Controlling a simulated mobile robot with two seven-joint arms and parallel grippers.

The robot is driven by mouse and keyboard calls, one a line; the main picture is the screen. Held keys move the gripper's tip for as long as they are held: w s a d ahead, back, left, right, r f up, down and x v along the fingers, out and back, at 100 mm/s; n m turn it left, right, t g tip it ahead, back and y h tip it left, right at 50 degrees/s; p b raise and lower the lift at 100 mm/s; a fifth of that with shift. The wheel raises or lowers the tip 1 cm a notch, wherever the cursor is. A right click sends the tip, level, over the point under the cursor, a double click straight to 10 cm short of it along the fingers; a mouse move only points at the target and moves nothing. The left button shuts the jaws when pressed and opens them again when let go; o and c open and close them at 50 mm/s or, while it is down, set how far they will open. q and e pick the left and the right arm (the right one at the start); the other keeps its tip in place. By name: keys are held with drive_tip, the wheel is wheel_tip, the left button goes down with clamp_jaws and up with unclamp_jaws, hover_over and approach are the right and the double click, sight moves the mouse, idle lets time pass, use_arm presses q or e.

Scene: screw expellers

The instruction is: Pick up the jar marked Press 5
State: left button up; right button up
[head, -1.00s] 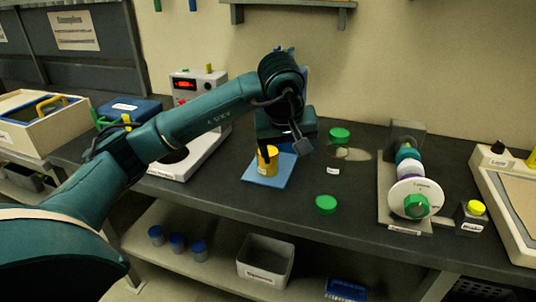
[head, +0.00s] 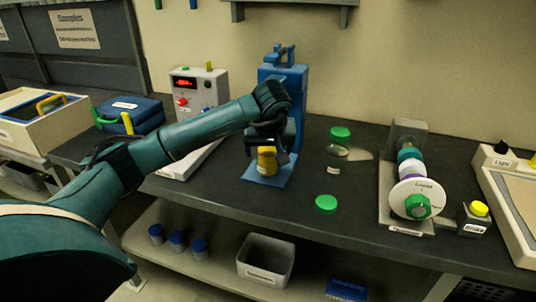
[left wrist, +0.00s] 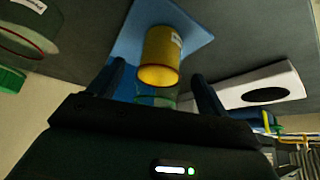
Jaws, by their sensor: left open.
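A yellow jar (head: 266,160) stands on the blue base plate (head: 275,180) of a blue press (head: 290,85). My left gripper (head: 270,148) is open, close by the jar's upper part. In the left wrist view the yellow jar (left wrist: 163,52) shows beyond and between the two fingertips (left wrist: 160,78), with nothing gripped. It bears a small pale label that I cannot read, so I cannot confirm the Press 5 marking. A clear jar with a label (head: 334,155) stands to the right on the bench. My right gripper is not in view.
A grey box with a red display (head: 199,92) is behind my left arm. A device with a white dial (head: 417,197) stands farther right.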

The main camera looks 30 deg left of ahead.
use_arm(q)
drive_tip(key=shift+x, duration=1.2)
drive_tip(key=shift+r, duration=0.1)
drive_tip(key=c, duration=1.3)
